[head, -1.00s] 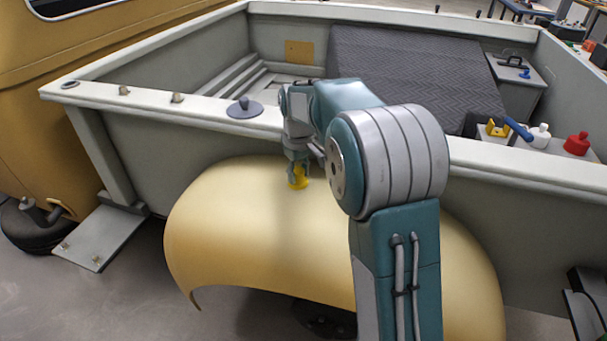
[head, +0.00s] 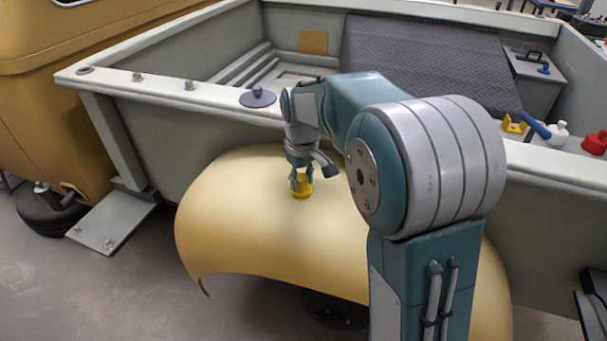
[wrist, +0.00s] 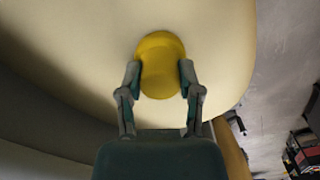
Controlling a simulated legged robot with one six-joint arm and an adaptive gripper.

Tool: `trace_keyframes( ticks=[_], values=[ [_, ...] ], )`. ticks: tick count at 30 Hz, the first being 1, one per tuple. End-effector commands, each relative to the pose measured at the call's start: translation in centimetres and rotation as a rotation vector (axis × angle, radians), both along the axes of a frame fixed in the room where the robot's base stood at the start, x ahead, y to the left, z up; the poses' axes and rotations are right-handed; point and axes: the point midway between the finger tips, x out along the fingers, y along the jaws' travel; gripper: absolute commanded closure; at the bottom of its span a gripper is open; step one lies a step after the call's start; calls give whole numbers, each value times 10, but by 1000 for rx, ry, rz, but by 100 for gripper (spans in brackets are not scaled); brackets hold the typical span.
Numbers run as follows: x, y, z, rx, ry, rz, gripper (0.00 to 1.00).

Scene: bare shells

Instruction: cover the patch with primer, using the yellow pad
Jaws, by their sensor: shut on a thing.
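The yellow pad (head: 301,190) is a small round applicator at the top of the pale yellow fender (head: 250,220). My gripper (head: 301,178) is shut on it from above. In the wrist view the two fingers hold the yellow pad (wrist: 161,66) from both sides, over the fender's cream surface (wrist: 80,50). The pad looks to be at or very close to the surface; I cannot tell whether it touches. No patch edge or primer stands out on the fender, and my arm hides its right part.
The grey truck bed rail (head: 220,108) runs behind the fender, with a grey disc with a knob (head: 257,97) on it. A white bottle (head: 558,133), a red container (head: 595,142) and a yellow holder (head: 514,124) stand at right. A grey step plate (head: 110,224) is at left.

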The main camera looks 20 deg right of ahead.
Motion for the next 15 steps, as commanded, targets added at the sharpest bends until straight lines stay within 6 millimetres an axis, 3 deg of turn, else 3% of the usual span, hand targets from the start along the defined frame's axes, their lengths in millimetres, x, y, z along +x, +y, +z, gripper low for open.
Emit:
trace_keyframes(
  ticks=[15],
  values=[
    [-25, 19, -2, 0, 1, 2, 92]
  ],
)
